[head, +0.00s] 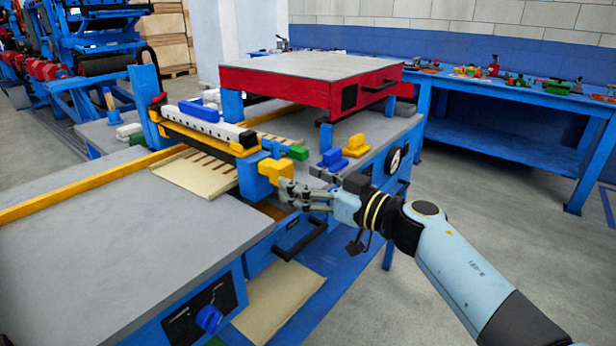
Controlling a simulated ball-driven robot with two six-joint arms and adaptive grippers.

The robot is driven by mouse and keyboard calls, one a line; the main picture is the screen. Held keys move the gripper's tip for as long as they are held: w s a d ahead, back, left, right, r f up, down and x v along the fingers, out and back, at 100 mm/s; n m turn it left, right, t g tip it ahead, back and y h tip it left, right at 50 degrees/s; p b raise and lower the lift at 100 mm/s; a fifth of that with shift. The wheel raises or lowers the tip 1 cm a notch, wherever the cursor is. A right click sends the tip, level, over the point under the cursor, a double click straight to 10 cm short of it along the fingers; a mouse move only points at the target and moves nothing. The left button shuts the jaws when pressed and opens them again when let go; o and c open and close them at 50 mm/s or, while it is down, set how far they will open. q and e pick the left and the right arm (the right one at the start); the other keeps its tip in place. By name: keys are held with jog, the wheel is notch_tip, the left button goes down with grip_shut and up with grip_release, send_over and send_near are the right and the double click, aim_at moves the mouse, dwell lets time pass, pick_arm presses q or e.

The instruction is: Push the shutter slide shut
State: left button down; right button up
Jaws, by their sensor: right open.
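A press-like unit spans the grey table, with a white perforated bar (207,128) and a blue block (199,111) on top of it. A yellow block (276,170) sits at the unit's right end, on a blue end post. I cannot tell which of these parts is the shutter slide, or how far it is shut. My right gripper (288,190) is open, its fingers just in front of and below the yellow block. I cannot tell whether they touch it. The fingers hide part of the blue post. My left gripper is out of view.
A beige panel (198,172) with slots lies under the unit. A red box (315,80) stands behind. Green (298,153), yellow (356,145) and blue (333,160) blocks sit near the gripper. A black handle (302,241) juts below. The left grey tabletop (110,240) is clear.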

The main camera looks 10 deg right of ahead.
jog(key=p+v, duration=0.2)
jog(key=v, duration=0.3)
jog(key=shift+s, duration=0.1)
dwell(0.3)
jog(key=s+d+f+m+g+h+b, duration=0.1)
jog(key=s+d+f+m+h, duration=0.2)
jog(key=s+f, duration=0.7)
jog(key=s+d+f+m+g+h+b, duration=0.1)
jog(key=s+d+f+m+h, duration=0.4)
jog(key=f, duration=0.8)
jog(key=s+d+f+m+g+h+b, duration=0.1)
jog(key=s+d+f, duration=0.1)
jog(key=s+f, duration=0.8)
jog(key=s+d+f+n+g+h, duration=0.1)
jog(key=s+f+g, duration=0.4)
jog(key=s, duration=0.9)
jog(key=s+d+f+g+h, duration=0.1)
jog(key=s+d+f+g, duration=0.3)
jog(key=s+f, duration=0.7)
jog(key=s+g, duration=0.1)
jog(key=s, duration=0.2)
jog(key=shift+s+n+h, duration=0.3)
jog(key=shift+n+h, duration=0.1)
